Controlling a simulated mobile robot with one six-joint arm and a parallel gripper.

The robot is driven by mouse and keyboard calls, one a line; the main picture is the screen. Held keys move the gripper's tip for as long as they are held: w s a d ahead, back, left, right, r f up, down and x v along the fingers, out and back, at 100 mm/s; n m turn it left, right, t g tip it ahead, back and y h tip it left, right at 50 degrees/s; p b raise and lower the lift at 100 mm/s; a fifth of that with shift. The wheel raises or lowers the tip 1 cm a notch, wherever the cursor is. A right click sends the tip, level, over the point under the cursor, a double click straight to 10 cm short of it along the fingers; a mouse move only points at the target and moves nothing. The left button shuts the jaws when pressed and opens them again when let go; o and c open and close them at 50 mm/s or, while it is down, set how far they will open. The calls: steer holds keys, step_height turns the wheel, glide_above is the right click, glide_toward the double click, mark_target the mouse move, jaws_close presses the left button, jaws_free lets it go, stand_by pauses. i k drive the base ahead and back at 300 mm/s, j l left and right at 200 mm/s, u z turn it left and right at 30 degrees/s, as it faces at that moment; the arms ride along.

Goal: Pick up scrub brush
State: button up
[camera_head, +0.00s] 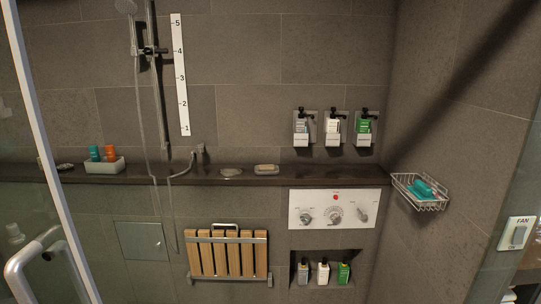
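I cannot tell for sure which thing is the scrub brush. A small teal item (424,189), perhaps a brush, lies in the wire basket (432,206) on the right wall. A low tan and pale item (266,168), which could also be a brush, lies flat on the dark ledge (330,174). To its left is a small pale oval item (231,172), perhaps soap or a dish. My gripper is not in this view.
A glass door with a metal handle (35,265) stands at the left. A tray (104,166) with orange and teal bottles sits on the ledge. A shower hose, dispensers (333,130), a control panel (334,209), a folded slatted seat (227,254) and a bottle niche line the wall.

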mark_target(419, 190)
steer(key=i, duration=2.1)
steer(key=k+u, duration=0.15)
steer(key=u, duration=0.35)
steer(key=k+j+u, duration=0.1)
steer(key=u, duration=0.4)
steer(key=k+j+u, duration=0.1)
steer(key=u, duration=0.4)
steer(key=k+j+u, duration=0.15)
steer(key=u, duration=0.35)
steer(key=j+u, duration=0.25)
steer(key=u, duration=0.25)
steer(key=k+j+u, duration=0.1)
steer(key=j+u, duration=0.15)
steer(key=u, duration=0.25)
steer(key=z, duration=4.4)
steer(key=u, duration=1.75)
